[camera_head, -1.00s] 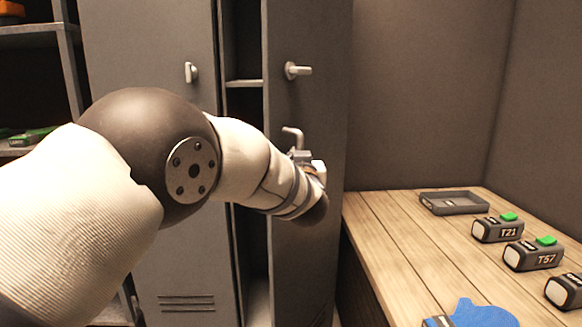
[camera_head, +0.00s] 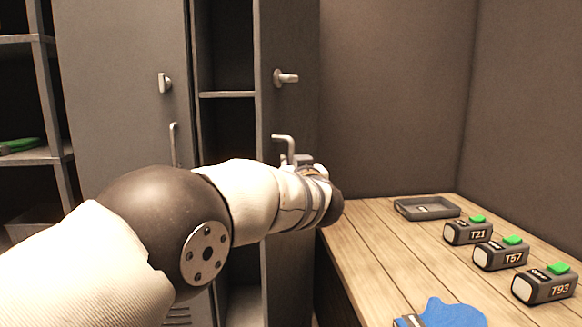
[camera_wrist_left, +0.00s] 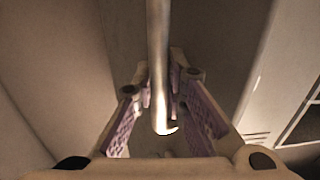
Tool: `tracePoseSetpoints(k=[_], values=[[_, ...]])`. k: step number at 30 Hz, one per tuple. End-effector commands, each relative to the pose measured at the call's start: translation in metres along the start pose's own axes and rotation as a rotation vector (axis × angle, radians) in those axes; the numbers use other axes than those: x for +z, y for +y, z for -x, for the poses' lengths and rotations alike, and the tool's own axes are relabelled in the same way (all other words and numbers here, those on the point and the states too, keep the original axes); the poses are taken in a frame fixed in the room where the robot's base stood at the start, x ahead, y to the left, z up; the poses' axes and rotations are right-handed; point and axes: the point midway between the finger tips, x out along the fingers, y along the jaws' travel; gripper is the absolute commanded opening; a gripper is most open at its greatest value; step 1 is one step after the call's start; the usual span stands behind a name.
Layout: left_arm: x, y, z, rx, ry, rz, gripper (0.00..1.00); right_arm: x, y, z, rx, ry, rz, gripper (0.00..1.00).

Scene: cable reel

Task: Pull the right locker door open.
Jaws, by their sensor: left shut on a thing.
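The right locker door (camera_head: 288,115) stands swung open, with the dark locker interior showing to its left. Its bent metal pull handle (camera_head: 290,143) sticks out below a small knob (camera_head: 286,77). My left gripper (camera_head: 300,161) is at that handle, partly hidden by my wrist in the head view. In the left wrist view the handle bar (camera_wrist_left: 158,50) runs between the two fingers of my left gripper (camera_wrist_left: 161,78), which is shut on it. My right gripper is not in view.
The left locker door (camera_head: 125,120) is shut, with its own handle (camera_head: 174,140). A wooden bench (camera_head: 370,255) at the right holds a grey tray (camera_head: 427,209), several labelled batteries (camera_head: 501,256) and a blue object (camera_head: 452,313). Shelves (camera_head: 40,95) stand at far left.

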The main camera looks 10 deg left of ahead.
Motion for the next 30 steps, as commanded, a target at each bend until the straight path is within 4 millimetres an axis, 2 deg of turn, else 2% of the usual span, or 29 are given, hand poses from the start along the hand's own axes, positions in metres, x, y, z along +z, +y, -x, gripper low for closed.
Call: tracePoseSetpoints(k=[1, 3, 12, 16, 20, 27, 30], values=[[-0.005, 0.000, -0.001, 0.001, 0.008, -0.001, 0.17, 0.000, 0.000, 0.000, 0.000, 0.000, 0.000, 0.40], [-0.004, 0.000, -0.001, 0.001, 0.008, -0.001, 0.32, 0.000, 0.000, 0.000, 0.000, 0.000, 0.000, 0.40], [-0.002, 0.000, 0.000, 0.001, 0.004, 0.000, 0.33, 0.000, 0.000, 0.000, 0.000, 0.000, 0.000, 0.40], [-0.003, 0.001, 0.010, 0.002, 0.002, -0.001, 0.33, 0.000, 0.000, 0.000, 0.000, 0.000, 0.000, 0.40], [-0.003, 0.000, 0.034, 0.002, 0.004, -0.005, 0.33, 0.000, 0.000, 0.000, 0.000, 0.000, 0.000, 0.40], [-0.003, 0.000, 0.094, 0.002, 0.005, -0.002, 0.33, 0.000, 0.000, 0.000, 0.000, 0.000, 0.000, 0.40], [-0.003, 0.000, 0.110, 0.001, 0.004, 0.001, 0.33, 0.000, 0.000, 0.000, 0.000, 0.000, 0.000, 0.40]])
